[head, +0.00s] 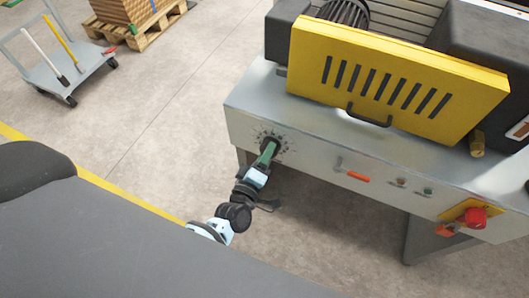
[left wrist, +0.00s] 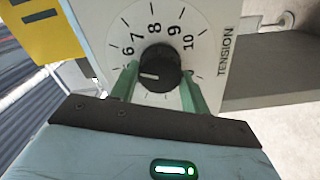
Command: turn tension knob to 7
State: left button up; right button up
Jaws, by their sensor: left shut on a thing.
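The tension knob (left wrist: 162,66) is black and round, on a white dial plate (left wrist: 205,22) marked TENSION. Numbers 6 to 10 show around its upper side; lower numbers are hidden by my fingers. The knob's white line points left and slightly down, below the 6, not at the 7. My left gripper (left wrist: 160,76) has its green fingers on both sides of the knob, shut on it. In the head view the left gripper (head: 267,153) reaches the knob (head: 271,143) at the left of the machine's front panel. My right gripper is not in view.
Right of the knob, the grey panel has a small lever with an orange tag (head: 357,176), small buttons (head: 401,182) and a red emergency knob (head: 474,217). A yellow slotted guard (head: 395,80) with a black handle is above. A cart (head: 70,65) and pallet (head: 140,33) stand far left.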

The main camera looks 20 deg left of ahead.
pick_arm(q)
jog(key=shift+m+p, duration=1.1)
jog(key=shift+m, duration=2.6)
jog(key=o, duration=1)
jog(key=s, duration=0.8)
jog(key=shift+p, duration=0.35)
jog(key=shift+w+a, duration=0.1)
